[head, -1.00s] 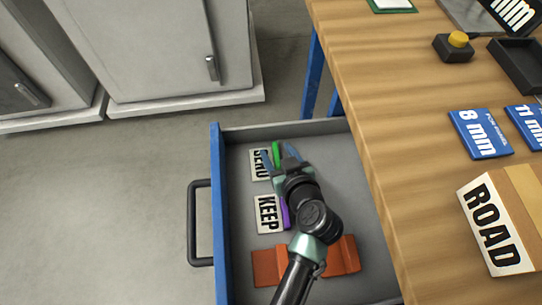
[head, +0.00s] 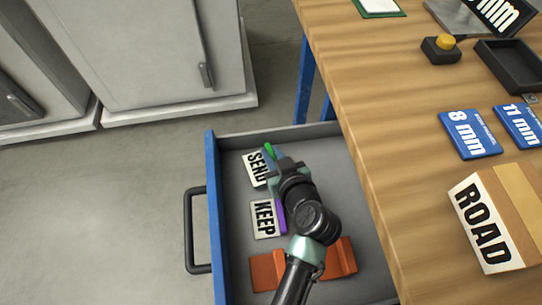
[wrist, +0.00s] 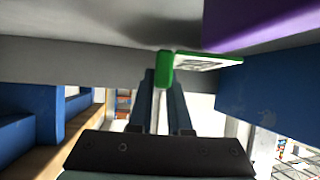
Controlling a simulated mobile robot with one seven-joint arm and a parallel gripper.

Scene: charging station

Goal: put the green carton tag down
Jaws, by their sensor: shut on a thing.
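The green carton tag is a white plate reading SEND (head: 257,169) with a green upright grip (head: 270,151). It is in the open drawer, slightly turned. My gripper (head: 273,160) reaches down into the drawer and is shut on the green grip. In the wrist view the green grip (wrist: 165,69) is at the fingertips (wrist: 163,77), with the plate's pale face (wrist: 207,62) to its right. I cannot tell whether the plate touches the drawer floor.
A KEEP tag (head: 264,220) with a purple grip (head: 280,217) lies nearer in the drawer (head: 237,280). Orange blocks (head: 266,270) sit at the near end. The wooden bench (head: 365,130) overhangs the right. Bare drawer floor lies between the tags and the bench.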

